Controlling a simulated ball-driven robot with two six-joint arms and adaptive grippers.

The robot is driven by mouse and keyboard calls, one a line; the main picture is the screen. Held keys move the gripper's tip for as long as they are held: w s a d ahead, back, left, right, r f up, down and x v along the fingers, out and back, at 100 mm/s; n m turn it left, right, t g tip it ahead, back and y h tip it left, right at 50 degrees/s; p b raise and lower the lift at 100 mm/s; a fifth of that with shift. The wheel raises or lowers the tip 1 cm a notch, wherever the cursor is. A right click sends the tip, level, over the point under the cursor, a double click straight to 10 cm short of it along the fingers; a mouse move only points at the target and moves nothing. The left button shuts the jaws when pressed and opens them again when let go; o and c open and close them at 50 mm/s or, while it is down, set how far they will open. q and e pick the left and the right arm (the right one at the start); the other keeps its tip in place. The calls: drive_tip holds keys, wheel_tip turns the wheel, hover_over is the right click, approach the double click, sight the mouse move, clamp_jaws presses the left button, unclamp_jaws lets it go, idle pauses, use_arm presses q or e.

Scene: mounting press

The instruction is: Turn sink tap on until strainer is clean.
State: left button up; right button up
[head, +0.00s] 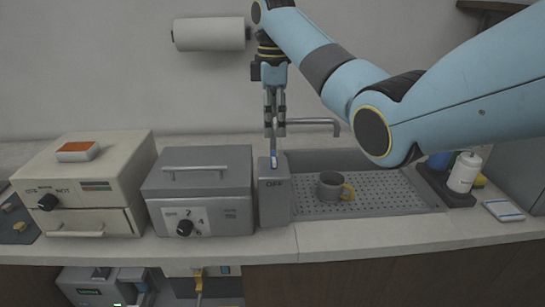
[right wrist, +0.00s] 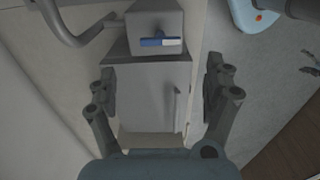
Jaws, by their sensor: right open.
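The tap's grey control box (head: 273,200), marked OFF, stands at the left end of the sink (head: 385,205). A small blue and white lever (head: 274,159) is on its top and also shows in the right wrist view (right wrist: 160,42). The grey spout (head: 318,122) reaches right over the sink; I see no water running. The perforated grey floor of the sink shows, but I cannot pick out a separate strainer. My right gripper (head: 274,138) points down, open and empty, just above the lever. Its spread fingers show in the right wrist view (right wrist: 160,82). My left gripper is not in view.
A grey mug (head: 329,186) with a yellow handle stands in the sink. A grey machine (head: 198,190) with a dial stands close left of the tap box, and a cream one (head: 90,185) beyond it. A white bottle (head: 464,172) stands right of the sink. The front counter strip is clear.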

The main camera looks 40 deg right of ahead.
sight(273, 156)
drive_tip(key=shift+f, duration=0.2)
wheel_tip(273, 156, down, 10)
drive_tip(key=shift+f+p, duration=0.1)
drive_tip(key=shift+p, duration=0.5)
drive_tip(key=c, duration=1.2)
